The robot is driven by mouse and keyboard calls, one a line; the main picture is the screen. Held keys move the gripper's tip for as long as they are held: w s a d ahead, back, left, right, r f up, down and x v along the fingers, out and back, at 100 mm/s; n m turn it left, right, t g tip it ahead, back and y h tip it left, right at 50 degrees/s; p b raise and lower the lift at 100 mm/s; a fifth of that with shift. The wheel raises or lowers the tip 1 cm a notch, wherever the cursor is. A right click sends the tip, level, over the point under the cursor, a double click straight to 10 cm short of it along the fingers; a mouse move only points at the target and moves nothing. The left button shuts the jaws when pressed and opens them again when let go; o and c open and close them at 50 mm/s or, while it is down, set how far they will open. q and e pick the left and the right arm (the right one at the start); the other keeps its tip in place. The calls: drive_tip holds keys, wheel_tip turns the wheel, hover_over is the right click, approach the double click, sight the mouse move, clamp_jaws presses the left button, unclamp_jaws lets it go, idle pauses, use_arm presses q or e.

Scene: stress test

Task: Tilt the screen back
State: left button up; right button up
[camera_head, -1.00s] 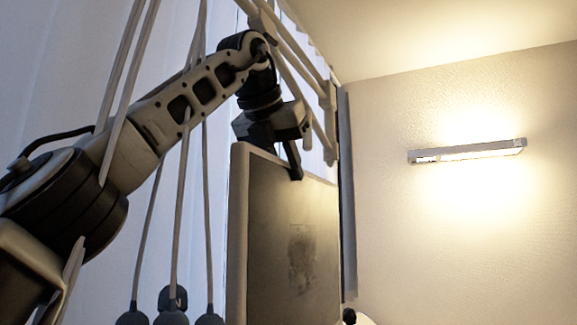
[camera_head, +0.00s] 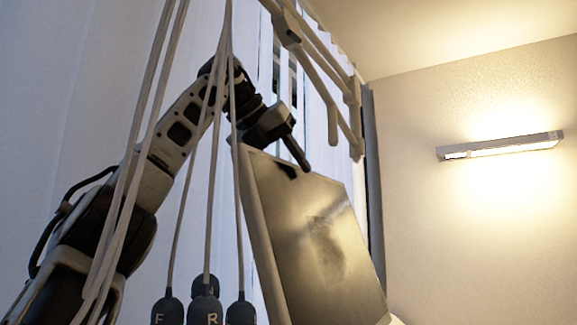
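The screen (camera_head: 300,225) is a flat grey panel with a pale frame, right of the middle in the head view. It stands tilted, its top leaning to the left. My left gripper (camera_head: 298,152) is at the screen's top edge, with a dark finger lying across the front of that edge. The other finger is hidden, so I cannot tell how far the gripper is open or whether it grips the edge. The screen's lower end is cut off by the frame. My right gripper is not in view.
Several pale cables (camera_head: 207,140) hang in front of my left arm, ending in dark lettered electrode plugs (camera_head: 206,308). A pale rail frame (camera_head: 318,75) is above and behind the screen. A lit wall lamp (camera_head: 500,146) is on the right wall, with open space before it.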

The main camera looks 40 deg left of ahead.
use_arm(q)
drive_tip(key=p+v, duration=0.1)
drive_tip(key=v, duration=0.6)
drive_tip(key=shift+s+r, duration=0.2)
idle(0.5)
